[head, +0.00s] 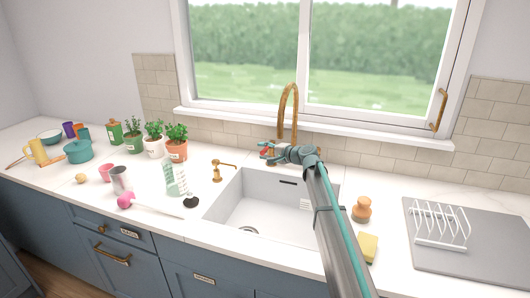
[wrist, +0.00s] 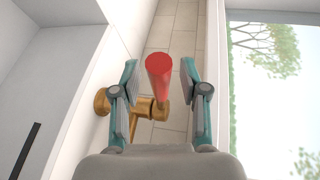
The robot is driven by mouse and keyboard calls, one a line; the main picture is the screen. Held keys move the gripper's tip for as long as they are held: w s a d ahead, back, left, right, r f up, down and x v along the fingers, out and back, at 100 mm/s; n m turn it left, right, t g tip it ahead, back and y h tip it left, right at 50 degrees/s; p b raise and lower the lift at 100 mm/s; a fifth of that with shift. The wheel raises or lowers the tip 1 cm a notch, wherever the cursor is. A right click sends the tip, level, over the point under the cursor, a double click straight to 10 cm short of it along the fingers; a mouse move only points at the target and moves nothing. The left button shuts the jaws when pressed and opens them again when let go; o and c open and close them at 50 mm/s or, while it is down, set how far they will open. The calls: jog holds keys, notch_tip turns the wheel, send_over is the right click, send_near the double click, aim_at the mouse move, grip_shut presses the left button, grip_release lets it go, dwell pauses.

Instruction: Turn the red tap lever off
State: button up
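The red tap lever (wrist: 158,75) sits between the two open fingers of my gripper (wrist: 159,70) in the wrist view, with a gap showing on each side. Its round end faces the camera. The lever joins the brass tap body (wrist: 146,107), partly hidden behind my gripper. In the head view the tap's tall brass spout (head: 288,100) rises behind the sink. My gripper (head: 266,154) is at the tap's base there, and only a small bit of red shows beside it.
The white sink (head: 262,205) lies below my arm. A brass soap dispenser (head: 218,170) stands at its left, with potted herbs (head: 176,143) beyond. The window sill (head: 370,147) is close behind.

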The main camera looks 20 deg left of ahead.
jog(key=v, duration=1.2)
jog(key=shift+r, duration=0.1)
